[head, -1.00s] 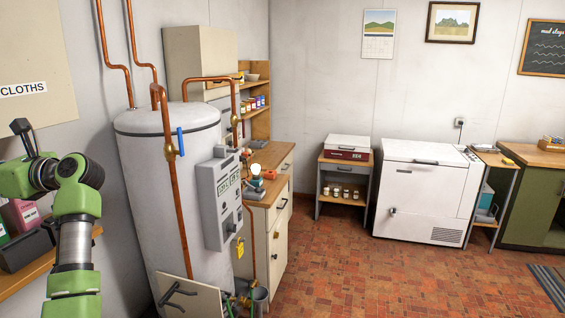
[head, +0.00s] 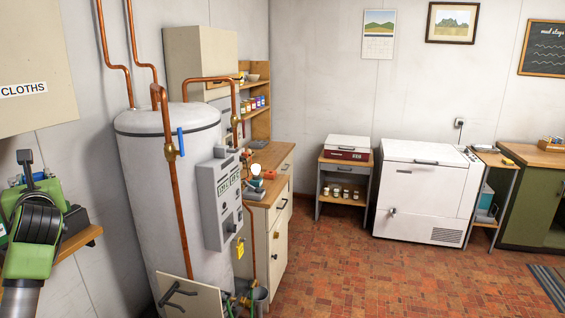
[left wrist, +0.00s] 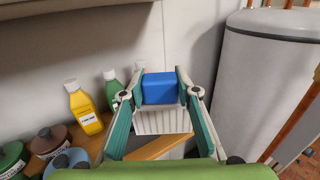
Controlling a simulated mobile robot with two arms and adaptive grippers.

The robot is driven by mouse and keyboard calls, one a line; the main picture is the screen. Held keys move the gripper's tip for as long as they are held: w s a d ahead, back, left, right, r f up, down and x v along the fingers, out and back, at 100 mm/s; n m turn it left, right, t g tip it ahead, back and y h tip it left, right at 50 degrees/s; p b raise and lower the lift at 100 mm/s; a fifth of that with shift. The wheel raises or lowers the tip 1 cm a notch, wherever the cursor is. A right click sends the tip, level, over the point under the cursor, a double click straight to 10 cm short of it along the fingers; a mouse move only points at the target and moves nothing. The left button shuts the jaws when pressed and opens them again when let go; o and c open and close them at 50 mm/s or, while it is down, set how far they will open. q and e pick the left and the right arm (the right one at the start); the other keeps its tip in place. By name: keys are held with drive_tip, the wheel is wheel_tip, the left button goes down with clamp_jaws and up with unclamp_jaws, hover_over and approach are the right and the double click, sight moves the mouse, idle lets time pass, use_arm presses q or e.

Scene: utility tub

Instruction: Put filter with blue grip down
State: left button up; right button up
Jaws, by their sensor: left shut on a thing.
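The filter with blue grip shows in the left wrist view as a blue block (left wrist: 159,88) above a white ribbed body (left wrist: 162,121). My left gripper (left wrist: 160,80) has its two fingers on either side of the blue grip and is shut on it. The filter is upright in that picture, in front of the wall shelf's wooden edge (left wrist: 162,146); I cannot tell whether it touches the shelf. In the head view my left gripper (head: 26,165) is at the far left by the wall, mostly hidden by my own wrist. My right gripper is not in view.
Along the shelf stand a yellow bottle (left wrist: 85,107), a green bottle (left wrist: 111,88) and lidded jars (left wrist: 50,138). A cloths cabinet (head: 35,70) hangs above. A white tank (head: 165,200) with copper pipes stands just right of the shelf. The floor (head: 350,265) is clear.

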use_arm(q)
drive_tip(key=s+d+f+m+t+h, duration=0.2)
drive_tip(key=s+d+f+m+h, duration=0.15)
drive_tip(key=d+f, duration=0.7)
drive_tip(key=s+d+f+m+t+h, duration=0.2)
drive_tip(key=s+d+f+h, duration=0.25)
drive_tip(key=d+f, duration=0.65)
drive_tip(key=s+d+f+m+h, duration=0.2)
drive_tip(key=s+d, duration=0.7)
drive_tip(key=s, duration=0.2)
drive_tip(key=s+d+f+m+h, duration=0.1)
drive_tip(key=s+d+f+h, duration=0.15)
drive_tip(key=s+d, duration=0.65)
use_arm(e)
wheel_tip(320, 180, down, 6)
drive_tip(key=b, duration=0.6)
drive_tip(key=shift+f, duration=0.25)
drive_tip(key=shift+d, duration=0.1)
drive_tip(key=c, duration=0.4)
use_arm(q)
wheel_tip(320, 180, down, 6)
drive_tip(key=s+a, duration=0.1)
drive_tip(key=shift+s+t, duration=0.4)
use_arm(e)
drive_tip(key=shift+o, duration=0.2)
